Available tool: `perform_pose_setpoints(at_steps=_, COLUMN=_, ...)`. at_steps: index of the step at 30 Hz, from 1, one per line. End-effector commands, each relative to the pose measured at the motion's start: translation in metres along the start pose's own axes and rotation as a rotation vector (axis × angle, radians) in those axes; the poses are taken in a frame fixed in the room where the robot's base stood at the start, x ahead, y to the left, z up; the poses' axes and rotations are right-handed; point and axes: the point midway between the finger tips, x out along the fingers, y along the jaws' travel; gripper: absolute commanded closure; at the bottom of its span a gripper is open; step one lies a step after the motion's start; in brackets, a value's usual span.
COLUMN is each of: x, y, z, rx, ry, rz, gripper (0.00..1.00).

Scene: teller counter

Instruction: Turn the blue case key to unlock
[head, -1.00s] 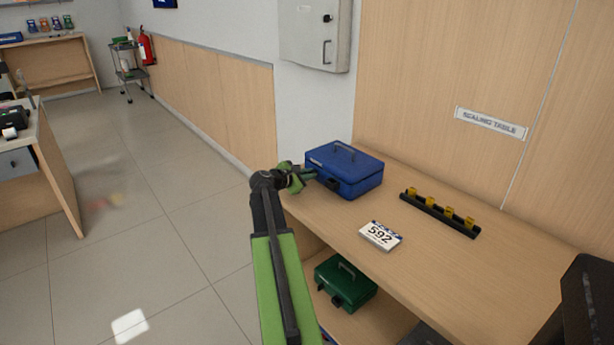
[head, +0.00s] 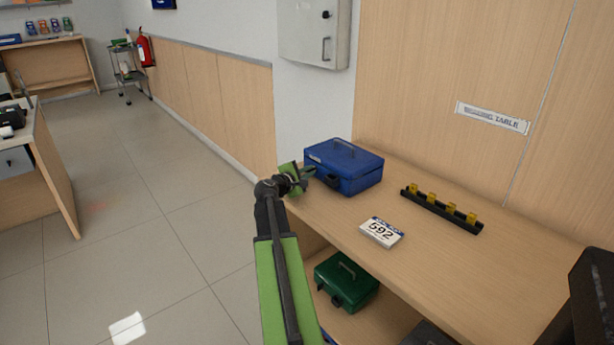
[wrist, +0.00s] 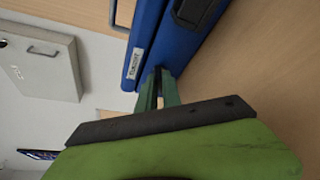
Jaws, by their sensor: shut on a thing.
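The blue case (head: 345,166) sits on the wooden table near its left end, lid shut, carry handle on top. In the wrist view the blue case (wrist: 170,45) fills the upper middle, with a white label and a dark latch or handle on its face. My gripper (head: 310,172) is at the left part of the case's front face. In the wrist view the green fingers of my gripper (wrist: 160,85) are close together, right at the case front. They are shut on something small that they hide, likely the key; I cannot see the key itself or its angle.
A white 592 card (head: 381,232) and a black rack with several yellow pieces (head: 441,208) lie on the wooden table (head: 470,265). A green case (head: 346,281) is on the shelf below. A grey wall box (head: 315,35) hangs above. A dark object (head: 592,295) stands at the right.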

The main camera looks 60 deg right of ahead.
Motion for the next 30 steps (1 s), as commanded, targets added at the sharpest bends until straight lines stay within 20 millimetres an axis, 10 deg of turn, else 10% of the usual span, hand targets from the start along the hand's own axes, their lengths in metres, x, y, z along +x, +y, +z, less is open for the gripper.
perform_pose_setpoints(at_steps=20, x=0.0011, y=-0.0011, z=0.0021, rx=0.067, ry=-0.003, rz=0.026, gripper=1.00)
perform_pose_setpoints(at_steps=25, x=0.0011, y=-0.0012, z=0.0021, rx=0.067, ry=-0.003, rz=0.026, gripper=0.70)
perform_pose_setpoints(at_steps=30, x=0.0010, y=-0.0012, z=0.0019, rx=0.067, ry=-0.003, rz=0.026, gripper=0.69)
